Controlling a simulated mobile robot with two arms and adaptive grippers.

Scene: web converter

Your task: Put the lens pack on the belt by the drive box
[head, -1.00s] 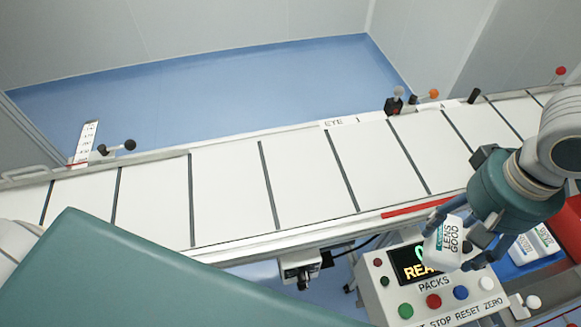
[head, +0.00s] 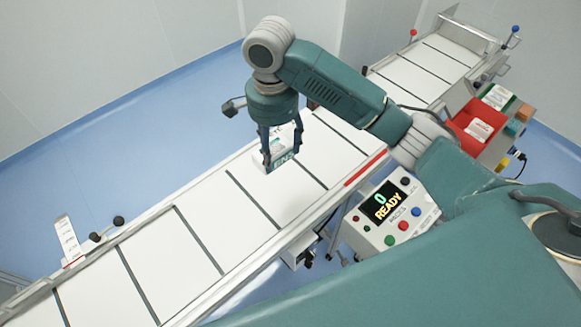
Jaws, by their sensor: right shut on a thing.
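My right gripper (head: 281,150) is shut on the lens pack (head: 276,161), a small white box with a teal band and lettering. Its fingers hang down over the white belt (head: 245,196), near the belt's far edge. The pack is at or just above the belt; I cannot tell whether it touches. The fingers cover part of it. A small grey box (head: 298,252) sits under the belt's near edge; it may be the drive box, but no label shows. My left gripper is not in view.
A control panel (head: 390,212) reading "0 READY" stands at the belt's near side. A red tray (head: 466,122) with a white pack stands at the right. Posts with dark knobs (head: 118,221) stand along the far rail. The belt's left part is clear.

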